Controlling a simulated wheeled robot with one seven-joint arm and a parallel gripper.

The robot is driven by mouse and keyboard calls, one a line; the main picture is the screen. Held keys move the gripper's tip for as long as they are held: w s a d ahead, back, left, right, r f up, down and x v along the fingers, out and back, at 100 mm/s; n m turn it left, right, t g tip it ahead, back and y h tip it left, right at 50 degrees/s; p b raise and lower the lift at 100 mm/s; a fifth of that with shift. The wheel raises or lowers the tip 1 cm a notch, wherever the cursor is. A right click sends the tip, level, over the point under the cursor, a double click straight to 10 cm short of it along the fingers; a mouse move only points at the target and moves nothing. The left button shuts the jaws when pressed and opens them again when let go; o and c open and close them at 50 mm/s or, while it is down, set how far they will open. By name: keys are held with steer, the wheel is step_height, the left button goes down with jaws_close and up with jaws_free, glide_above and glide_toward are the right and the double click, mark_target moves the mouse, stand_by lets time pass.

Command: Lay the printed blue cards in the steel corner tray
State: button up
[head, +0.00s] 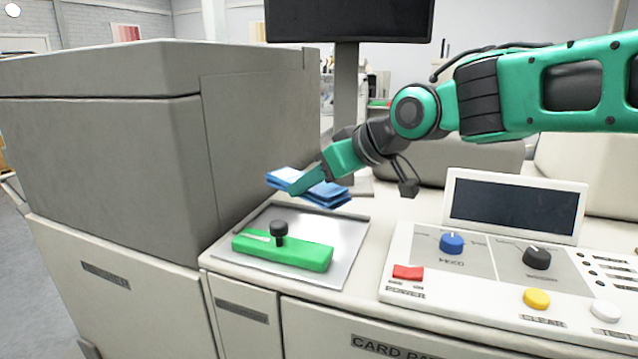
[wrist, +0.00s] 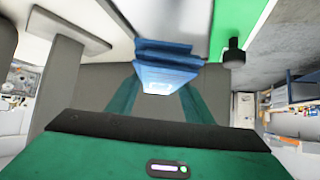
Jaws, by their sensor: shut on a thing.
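My gripper (head: 300,186) is shut on a stack of blue cards (head: 326,193). A green finger crosses in front of the stack in the head view and hides its middle. In the wrist view the cards (wrist: 165,74) sit between the two green fingers, with a pale print on the nearest face. The steel corner tray (head: 347,236) lies on the white counter below. The cards appear in the picture over its back edge, and their height above it is hard to judge.
A green bar (head: 300,256) with a black knob (head: 279,231) lies across the front of the tray. A tall grey cabinet (head: 255,130) stands at the left. A control panel (head: 480,270) with knobs and buttons is at the right. A monitor post (head: 346,90) rises behind.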

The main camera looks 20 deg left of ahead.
steer(key=shift+s+a, duration=0.15)
steer(key=shift+a, duration=0.1)
steer(key=shift+a+f, duration=0.1)
steer(key=shift+f, duration=3.3)
steer(key=shift+f, duration=0.55)
steer(key=o, duration=1.4)
